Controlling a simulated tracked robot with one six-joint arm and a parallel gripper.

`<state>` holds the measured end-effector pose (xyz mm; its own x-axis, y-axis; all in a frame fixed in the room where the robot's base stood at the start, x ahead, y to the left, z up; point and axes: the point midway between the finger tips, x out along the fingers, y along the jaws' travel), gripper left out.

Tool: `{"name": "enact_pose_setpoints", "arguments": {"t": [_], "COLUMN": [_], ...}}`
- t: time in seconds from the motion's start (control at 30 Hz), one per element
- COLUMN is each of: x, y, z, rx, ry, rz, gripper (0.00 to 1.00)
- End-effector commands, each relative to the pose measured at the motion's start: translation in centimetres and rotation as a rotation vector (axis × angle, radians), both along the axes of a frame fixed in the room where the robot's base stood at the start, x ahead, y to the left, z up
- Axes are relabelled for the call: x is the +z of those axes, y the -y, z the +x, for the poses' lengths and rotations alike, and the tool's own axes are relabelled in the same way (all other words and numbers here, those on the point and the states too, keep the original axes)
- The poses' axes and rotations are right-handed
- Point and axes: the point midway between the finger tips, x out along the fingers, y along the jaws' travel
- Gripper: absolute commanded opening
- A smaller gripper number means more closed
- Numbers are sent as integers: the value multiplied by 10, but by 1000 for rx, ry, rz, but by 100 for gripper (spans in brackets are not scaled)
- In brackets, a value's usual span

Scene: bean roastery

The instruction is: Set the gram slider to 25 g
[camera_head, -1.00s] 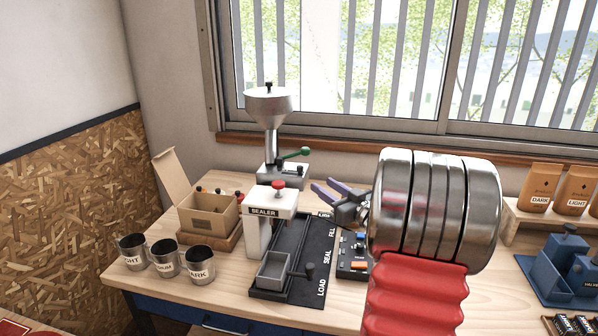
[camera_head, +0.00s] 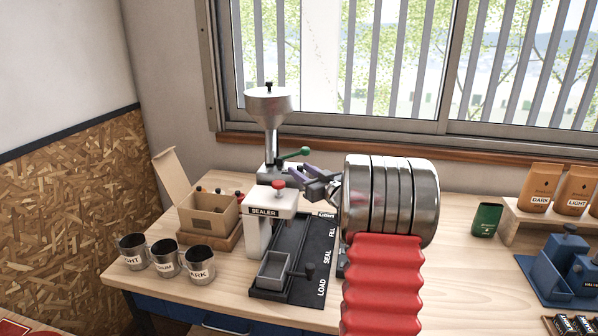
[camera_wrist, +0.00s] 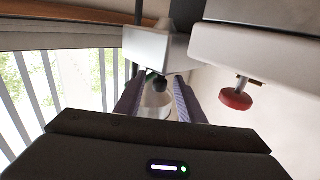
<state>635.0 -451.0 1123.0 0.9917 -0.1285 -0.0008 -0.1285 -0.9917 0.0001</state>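A metal doser with a funnel hopper (camera_head: 270,103) stands at the back of the bench, with a green-knobbed lever (camera_head: 296,154) on its right side. My gripper (camera_head: 291,176) reaches left to the front of the doser, just below that lever. In the wrist view my gripper (camera_wrist: 157,98) has its purple fingers apart. A small dark knob (camera_wrist: 157,80) shows between them, beside a light grey block (camera_wrist: 148,48). I cannot tell whether the fingers touch it, or whether it belongs to the gram slider. No gram scale is readable.
The sealer (camera_head: 257,235), with a red knob (camera_wrist: 236,99), stands close in front of the doser. A black track (camera_head: 318,245) and grey tray (camera_head: 272,268) are beside it.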

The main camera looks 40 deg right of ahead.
Motion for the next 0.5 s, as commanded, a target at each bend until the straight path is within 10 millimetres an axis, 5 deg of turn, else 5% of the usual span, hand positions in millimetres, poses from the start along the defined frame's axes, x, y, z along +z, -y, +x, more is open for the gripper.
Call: {"name": "enact_pose_setpoints", "arguments": {"t": [0.5], "x": [0], "y": [2], "z": [13], "rx": [0], "ry": [0], "rz": [0], "gripper": [32]}}
